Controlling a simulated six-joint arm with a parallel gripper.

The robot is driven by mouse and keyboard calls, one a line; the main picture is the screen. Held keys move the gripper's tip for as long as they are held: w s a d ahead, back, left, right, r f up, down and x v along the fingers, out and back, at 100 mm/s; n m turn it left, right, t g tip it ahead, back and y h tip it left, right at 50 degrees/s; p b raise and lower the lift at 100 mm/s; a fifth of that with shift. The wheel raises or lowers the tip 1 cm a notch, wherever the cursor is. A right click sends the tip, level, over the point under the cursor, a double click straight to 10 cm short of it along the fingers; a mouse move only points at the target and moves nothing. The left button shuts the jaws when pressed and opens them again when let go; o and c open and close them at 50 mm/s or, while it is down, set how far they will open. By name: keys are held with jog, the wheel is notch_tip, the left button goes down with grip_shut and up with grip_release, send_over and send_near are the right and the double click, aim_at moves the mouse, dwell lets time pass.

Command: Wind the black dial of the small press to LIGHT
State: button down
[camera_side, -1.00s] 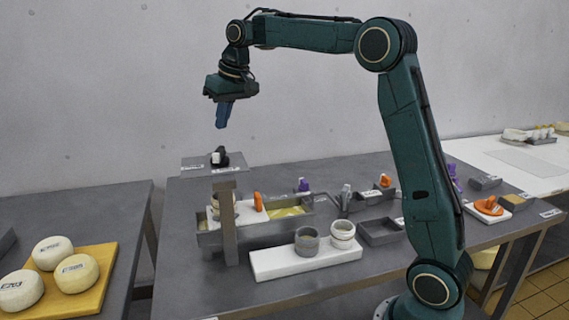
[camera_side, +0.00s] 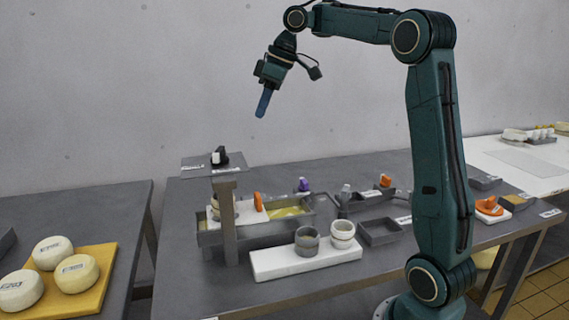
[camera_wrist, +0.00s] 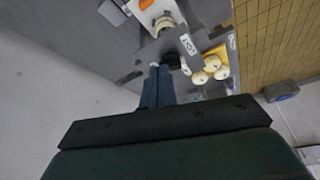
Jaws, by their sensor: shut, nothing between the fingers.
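A black dial-like knob with a white part (camera_side: 219,158) sits on the grey top plate (camera_side: 195,169) of what looks like the small press, above its upright post (camera_side: 228,215). No LIGHT mark can be read on it. My gripper (camera_side: 262,112) is up in the air to the right of the knob and above it, clearly apart from it, with its blue fingers together and empty, slanting down to the left. In the wrist view the closed fingers (camera_wrist: 158,70) point towards the bench, with a dark shape just beyond their tips that I cannot identify surely.
A grey trough (camera_side: 250,233) with yellowish contents lies below the plate. A white board (camera_side: 290,264) carries two round pots. Grey trays (camera_side: 380,232) stand to the right. Several cheeses lie on a yellow board (camera_side: 98,262) at the left. The air around my gripper is clear.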

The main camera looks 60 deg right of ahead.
aim_at(219, 156)
jog(key=shift+f, duration=0.1)
jog(key=shift+x, duration=4.75)
jog(key=shift+w+a+f, duration=0.15)
jog(key=shift+w+f, duration=0.05)
jog(key=shift+w, duration=0.15)
jog(key=shift+w+a, duration=0.35)
jog(key=shift+w, duration=0.45)
jog(key=shift+w+a, duration=0.35)
jog(key=shift+w, duration=0.5)
